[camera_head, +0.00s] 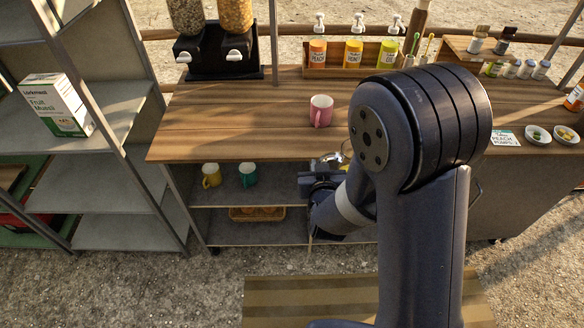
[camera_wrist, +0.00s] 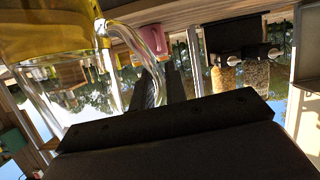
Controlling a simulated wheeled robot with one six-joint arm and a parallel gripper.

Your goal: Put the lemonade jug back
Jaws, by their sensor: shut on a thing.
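The lemonade jug is a clear glass jug (camera_wrist: 45,40) with yellow liquid, filling the upper left of the wrist view. Its glass handle (camera_wrist: 128,42) runs down between the dark fingers of my gripper (camera_wrist: 165,88), which is shut on it. In the head view my gripper (camera_head: 322,180) is at the front of the counter, just below its edge and by the shelves under it. Only a small glassy part of the jug (camera_head: 330,160) shows there; my arm hides the rest.
A pink mug (camera_head: 321,110) stands on the wooden counter (camera_head: 230,125). A yellow mug (camera_head: 211,175) and a teal mug (camera_head: 248,174) stand on the shelf below, above a wicker tray (camera_head: 257,213). Pump bottles (camera_head: 353,53) and cereal dispensers (camera_head: 215,45) stand at the back. The counter's left part is clear.

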